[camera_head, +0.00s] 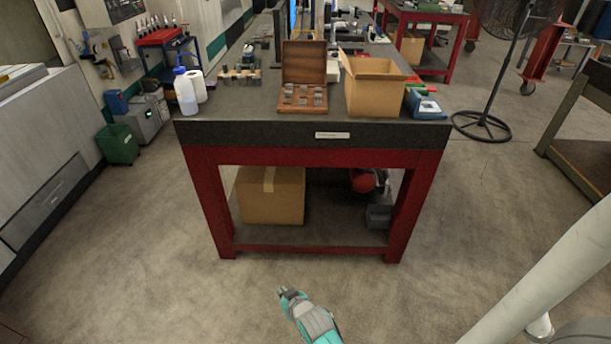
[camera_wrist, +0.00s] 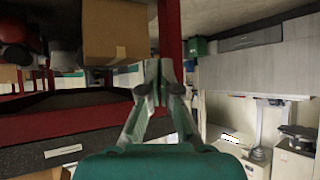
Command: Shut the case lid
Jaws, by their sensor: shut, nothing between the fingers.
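The wooden case stands on the dark tabletop in the head view, with its lid (camera_head: 304,62) raised upright at the back. Its open base (camera_head: 293,106) faces the front edge and holds several small grey blocks (camera_head: 318,93). My gripper (camera_head: 286,292) is low in front of the table, over the floor, well apart from the case. In the wrist view my gripper (camera_wrist: 160,88) has its fingertips together with nothing between them. The case is not recognisable in the wrist view.
An open cardboard box (camera_head: 375,95) stands close to the right of the case. Metal blocks (camera_head: 240,77) and white bottles (camera_head: 186,95) are to its left. A blue device (camera_head: 427,106) is at the right corner. The red-framed table (camera_head: 310,157) has a box (camera_head: 270,196) below; floor in front is clear.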

